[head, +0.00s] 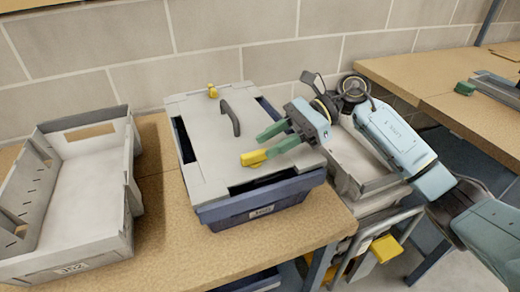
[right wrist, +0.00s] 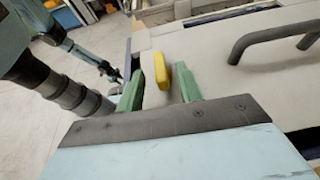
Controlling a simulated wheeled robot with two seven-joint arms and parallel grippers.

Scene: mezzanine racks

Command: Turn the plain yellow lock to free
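A yellow lock (head: 253,158) sits at the front edge of the grey lid (head: 208,143) of a blue crate. It also shows in the right wrist view (right wrist: 161,69). A second yellow lock (head: 212,91) stands at the lid's back edge; I cannot tell any marking on either. My right gripper (head: 263,146) is at the front lock, with its green fingers apart. In the right wrist view, the gripper (right wrist: 160,92) has yellow between its fingertips and close to the right one; contact is unclear. My left gripper does not show in the head view.
A dark arched handle (head: 231,118) stands on the lid. An open grey bin (head: 75,200) is on the left of the wooden bench (head: 165,215). A block wall is behind. Another bench (head: 450,95) is at the right, with a grey bin (head: 355,165) nearer.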

